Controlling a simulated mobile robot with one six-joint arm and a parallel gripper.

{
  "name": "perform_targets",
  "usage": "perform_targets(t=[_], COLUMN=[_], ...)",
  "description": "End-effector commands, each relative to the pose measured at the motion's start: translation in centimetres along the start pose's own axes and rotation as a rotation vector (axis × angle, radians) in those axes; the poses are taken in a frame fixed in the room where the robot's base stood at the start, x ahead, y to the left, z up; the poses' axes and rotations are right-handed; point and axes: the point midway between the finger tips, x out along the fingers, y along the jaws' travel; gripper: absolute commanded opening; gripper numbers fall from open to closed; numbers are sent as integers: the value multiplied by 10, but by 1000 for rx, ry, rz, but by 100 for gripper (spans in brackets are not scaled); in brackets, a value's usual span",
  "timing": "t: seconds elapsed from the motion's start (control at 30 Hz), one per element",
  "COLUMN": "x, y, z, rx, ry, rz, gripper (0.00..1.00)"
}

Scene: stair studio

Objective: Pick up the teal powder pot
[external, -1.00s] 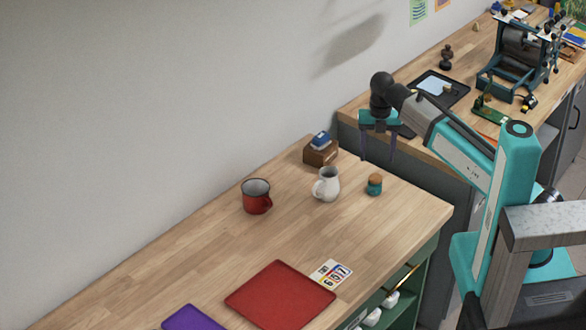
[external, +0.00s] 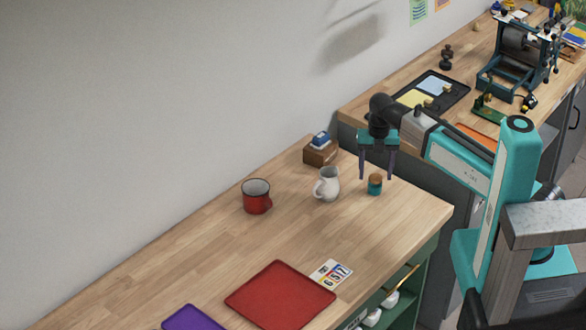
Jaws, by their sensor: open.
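The teal powder pot (external: 375,186) is a small round pot with a brown, cork-like lid. It stands upright on the wooden table, right of the white pitcher. My gripper (external: 376,177) points down over the pot with its jaws apart. The two dark fingertips appear on either side of the pot's lid in the picture. Whether they touch the pot or are level with it, I cannot tell.
A white pitcher (external: 328,185) stands close left of the pot. A red mug (external: 256,197), a brown box (external: 320,155) with a blue item, a red tray (external: 280,297) and a number card (external: 332,273) are also on the table. The wood right of the pot is clear.

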Motion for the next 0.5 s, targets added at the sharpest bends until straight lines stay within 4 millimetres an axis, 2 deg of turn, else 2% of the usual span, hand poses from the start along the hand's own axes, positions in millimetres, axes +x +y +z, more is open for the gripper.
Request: perform_targets(t=[0.27, 0.5], x=[0, 10], y=[0, -1], z=[0, 0], rx=[0, 0], ry=[0, 1], rz=[0, -2], gripper=[60, 60])
